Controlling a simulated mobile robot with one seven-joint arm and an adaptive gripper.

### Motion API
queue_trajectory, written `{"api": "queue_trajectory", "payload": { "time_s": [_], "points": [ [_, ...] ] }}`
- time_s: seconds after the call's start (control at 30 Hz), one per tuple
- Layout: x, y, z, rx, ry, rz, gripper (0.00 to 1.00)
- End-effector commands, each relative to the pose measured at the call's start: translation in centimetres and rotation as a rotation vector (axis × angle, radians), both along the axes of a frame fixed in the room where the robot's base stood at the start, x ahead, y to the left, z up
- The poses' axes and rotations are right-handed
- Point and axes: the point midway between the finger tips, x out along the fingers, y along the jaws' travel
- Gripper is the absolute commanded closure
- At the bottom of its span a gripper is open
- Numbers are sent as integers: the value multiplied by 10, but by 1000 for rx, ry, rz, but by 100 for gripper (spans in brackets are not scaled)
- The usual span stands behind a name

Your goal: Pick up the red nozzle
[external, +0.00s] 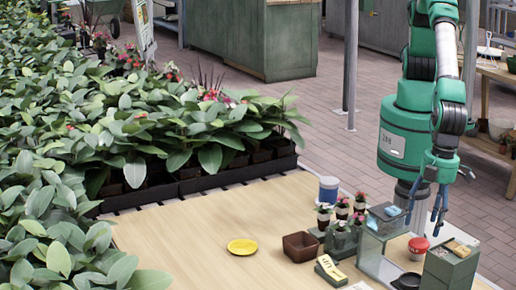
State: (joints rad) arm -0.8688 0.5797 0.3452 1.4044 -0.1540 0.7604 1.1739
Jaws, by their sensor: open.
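A small red item with a white lower part (418,246), which may be the red nozzle, sits at the right end of the wooden table (190,240), between a glass-sided box (378,262) and a grey-green box (449,268). It is too small to make out its shape. My gripper (427,214) hangs pointing down just above and beyond this red item. Its two fingers are apart and nothing shows between them. I see no contact between the gripper and the red item.
A yellow dish (242,247), brown pot (300,246), blue-and-white container (328,190) and potted flowers (342,207) stand on the table. A dark round item (407,281) lies near the front. Dense plants (100,140) fill the left. The table's left part is clear.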

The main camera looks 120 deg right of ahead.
Motion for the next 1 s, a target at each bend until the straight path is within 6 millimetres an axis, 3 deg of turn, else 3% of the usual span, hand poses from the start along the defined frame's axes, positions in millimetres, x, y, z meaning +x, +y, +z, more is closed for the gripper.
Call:
{"api": "queue_trajectory", "payload": {
  "time_s": [0.2, 0.77, 1.0],
  "points": [
    [4, -1, -29, 0, 0, 0, 31],
    [5, -1, -39, 1, 0, 0, 31],
    [8, -3, -63, -1, 1, -1, 31]
  ]
}}
